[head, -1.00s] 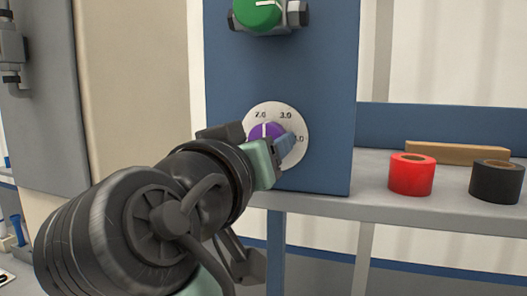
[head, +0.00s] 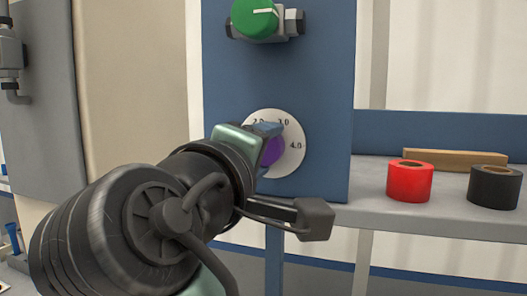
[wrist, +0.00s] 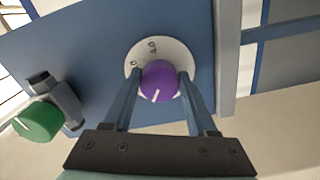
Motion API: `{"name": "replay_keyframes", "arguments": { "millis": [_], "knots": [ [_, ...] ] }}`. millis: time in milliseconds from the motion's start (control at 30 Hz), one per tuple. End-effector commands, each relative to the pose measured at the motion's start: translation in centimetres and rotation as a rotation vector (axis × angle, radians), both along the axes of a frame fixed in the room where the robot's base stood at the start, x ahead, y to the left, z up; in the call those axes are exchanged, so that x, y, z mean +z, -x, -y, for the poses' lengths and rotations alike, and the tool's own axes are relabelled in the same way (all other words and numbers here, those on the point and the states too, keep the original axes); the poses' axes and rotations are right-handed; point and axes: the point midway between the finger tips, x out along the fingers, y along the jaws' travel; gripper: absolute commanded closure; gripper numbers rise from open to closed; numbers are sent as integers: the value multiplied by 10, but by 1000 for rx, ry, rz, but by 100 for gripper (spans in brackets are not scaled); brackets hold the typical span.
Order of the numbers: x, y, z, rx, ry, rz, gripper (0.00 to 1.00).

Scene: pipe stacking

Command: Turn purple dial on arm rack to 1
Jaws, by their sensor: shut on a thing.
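The purple dial (head: 272,151) sits on a round white number plate (head: 291,164) on the blue panel. The labels 2.0, 3.0 and 4.0 show in the head view; the plate's left side is hidden by my gripper. In the wrist view, the purple dial (wrist: 160,80) lies between both blue fingers, with its white mark pointing down toward the gripper body. No number shows beside that mark. My gripper (wrist: 160,75) is shut on the dial. In the head view, one blue finger of my gripper (head: 266,136) crosses the dial's upper edge; the dial's mark is hidden there.
A green dial (head: 254,18) on a grey valve sits above on the same blue panel (head: 318,80). To the right, a red tape roll (head: 409,184), a black roll (head: 494,190) and a wooden block (head: 455,159) rest on the grey shelf (head: 368,205).

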Motion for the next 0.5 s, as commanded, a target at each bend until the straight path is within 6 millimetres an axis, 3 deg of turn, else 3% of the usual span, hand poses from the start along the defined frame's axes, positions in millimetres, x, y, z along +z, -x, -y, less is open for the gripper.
{"name": "replay_keyframes", "arguments": {
  "millis": [500],
  "knots": [
    [4,0,-1,3,421,-129,98]
  ]
}}
